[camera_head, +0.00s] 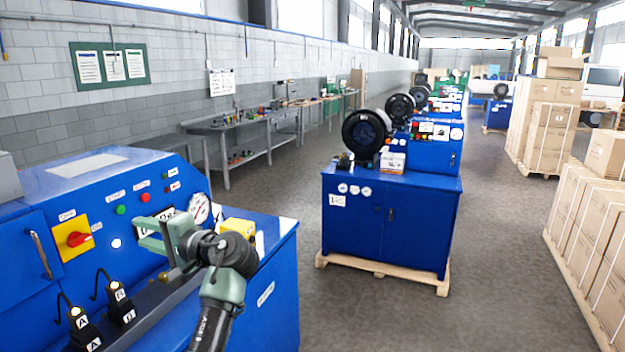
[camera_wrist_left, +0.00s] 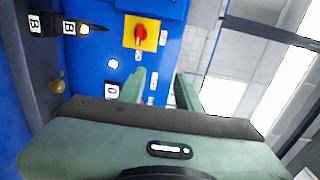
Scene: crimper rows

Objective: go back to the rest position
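My left gripper (camera_head: 150,235) is in front of the control panel of the near blue machine (camera_head: 272,290), held above the machine's front ledge. In the left wrist view its two green fingers (camera_wrist_left: 161,82) stand apart with nothing held between them. Behind the fingers are the blue panel and a red rotary switch on a yellow plate (camera_wrist_left: 151,33); the switch also shows in the head view (camera_head: 77,239). I cannot tell whether the fingers touch the panel. My right gripper is in neither view.
Black connectors (camera_head: 121,308) marked A and B stand on the ledge. A yellow box (camera_head: 238,228) sits on the machine beside my wrist. Another blue machine (camera_head: 385,225) stands on a pallet ahead. Carton stacks (camera_head: 590,230) are at right. Grey floor (camera_head: 490,270) between is clear.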

